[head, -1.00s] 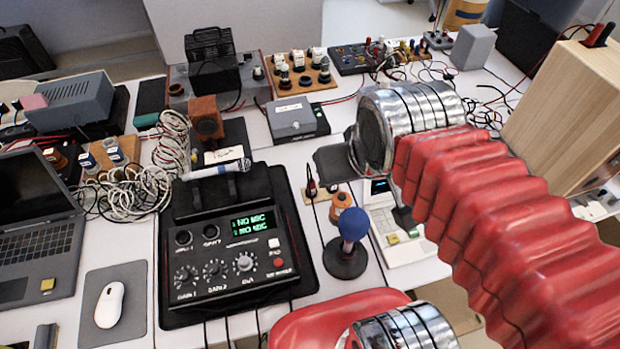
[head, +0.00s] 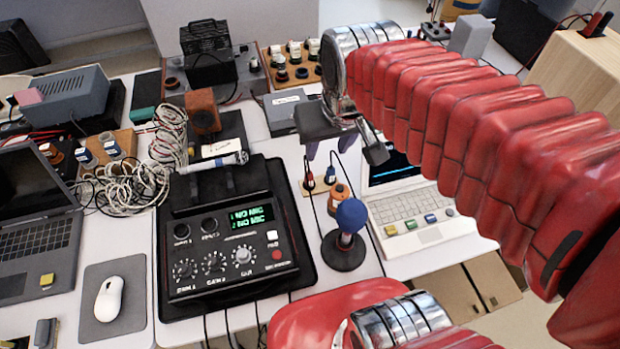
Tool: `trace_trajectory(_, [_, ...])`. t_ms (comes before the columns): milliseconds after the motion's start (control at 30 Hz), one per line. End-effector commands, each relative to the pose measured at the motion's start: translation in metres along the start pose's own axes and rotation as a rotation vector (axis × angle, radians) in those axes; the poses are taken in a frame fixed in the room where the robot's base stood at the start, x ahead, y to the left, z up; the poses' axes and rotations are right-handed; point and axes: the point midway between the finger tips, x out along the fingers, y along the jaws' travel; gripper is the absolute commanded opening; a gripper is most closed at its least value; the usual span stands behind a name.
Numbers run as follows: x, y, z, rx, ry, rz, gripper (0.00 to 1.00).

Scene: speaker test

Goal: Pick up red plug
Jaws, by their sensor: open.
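A small red plug (head: 309,181) stands upright on a narrow wooden strip, with a dark cable running from it. A blue plug (head: 330,175) stands just to its right. My gripper (head: 330,148) hangs above the two plugs, its fingers pointing down. It looks open, with nothing seen between the fingers. The fingertips are small and partly unclear here, so I cannot tell the exact gap to the red plug.
An orange knob-like piece (head: 339,196) and a blue-headed microphone (head: 350,216) stand just in front. A black audio box (head: 235,240) is at left, a white laptop (head: 408,210) at right. A wooden box (head: 570,75) holding red and black plugs (head: 598,24) stands far right.

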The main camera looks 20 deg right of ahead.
Motion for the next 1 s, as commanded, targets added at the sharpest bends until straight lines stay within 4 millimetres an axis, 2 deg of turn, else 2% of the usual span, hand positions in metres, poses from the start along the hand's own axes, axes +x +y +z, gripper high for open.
trace_trajectory(367, [0.053, 0.0, -0.04, 0.002, -0.142, 0.0, 0.4])
trace_trajectory(600, [0.095, 0.0, -0.06, 0.002, -0.227, 0.0, 0.4])
trace_trajectory(800, [0.134, 0.0, -0.071, 0.002, -0.296, 0.001, 0.4])
trace_trajectory(1000, [0.159, -0.001, -0.077, 0.002, -0.338, 0.001, 0.4])
